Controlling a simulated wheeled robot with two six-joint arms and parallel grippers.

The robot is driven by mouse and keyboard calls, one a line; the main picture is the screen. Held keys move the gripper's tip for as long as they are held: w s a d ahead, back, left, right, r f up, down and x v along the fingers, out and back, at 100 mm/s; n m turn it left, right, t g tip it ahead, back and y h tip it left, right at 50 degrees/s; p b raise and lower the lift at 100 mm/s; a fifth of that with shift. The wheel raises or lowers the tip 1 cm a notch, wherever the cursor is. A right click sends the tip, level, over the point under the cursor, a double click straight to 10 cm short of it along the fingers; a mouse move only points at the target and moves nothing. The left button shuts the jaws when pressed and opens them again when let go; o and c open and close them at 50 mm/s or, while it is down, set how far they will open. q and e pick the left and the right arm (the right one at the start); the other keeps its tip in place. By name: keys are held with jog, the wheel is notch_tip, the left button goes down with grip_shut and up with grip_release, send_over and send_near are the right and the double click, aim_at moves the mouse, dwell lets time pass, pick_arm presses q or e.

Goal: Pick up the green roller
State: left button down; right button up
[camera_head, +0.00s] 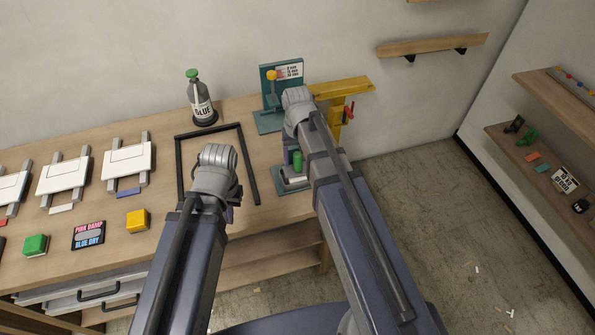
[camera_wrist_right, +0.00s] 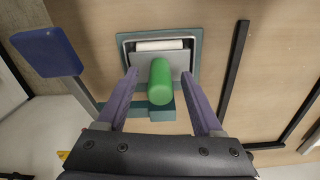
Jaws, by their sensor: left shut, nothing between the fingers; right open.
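The green roller (camera_wrist_right: 160,82) shows in the right wrist view as a rounded green cylinder at a grey and teal tray (camera_wrist_right: 197,50); a white cylinder (camera_wrist_right: 160,45) lies in the tray behind it. In the head view the green roller (camera_head: 297,161) is partly hidden by my right arm. My right gripper (camera_wrist_right: 162,76) is open, with one purple finger on each side of the green roller and visible gaps between. My left gripper (camera_head: 232,208) is shut and empty over the table's front part, mostly hidden by its own wrist.
A black frame (camera_head: 250,165) lies on the table beside the tray. A glue bottle (camera_head: 201,100) and a teal stand (camera_head: 268,90) with a yellow knob are at the back. A yellow clamp-like fixture (camera_head: 342,88) is at the right edge. Yellow (camera_head: 137,220) and green (camera_head: 36,245) blocks lie left.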

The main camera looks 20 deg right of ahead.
jog(key=shift+f+b, duration=0.4)
jog(key=shift+f, duration=0.5)
jog(key=shift+r, duration=0.1)
jog(key=shift+c, duration=0.2)
grip_shut()
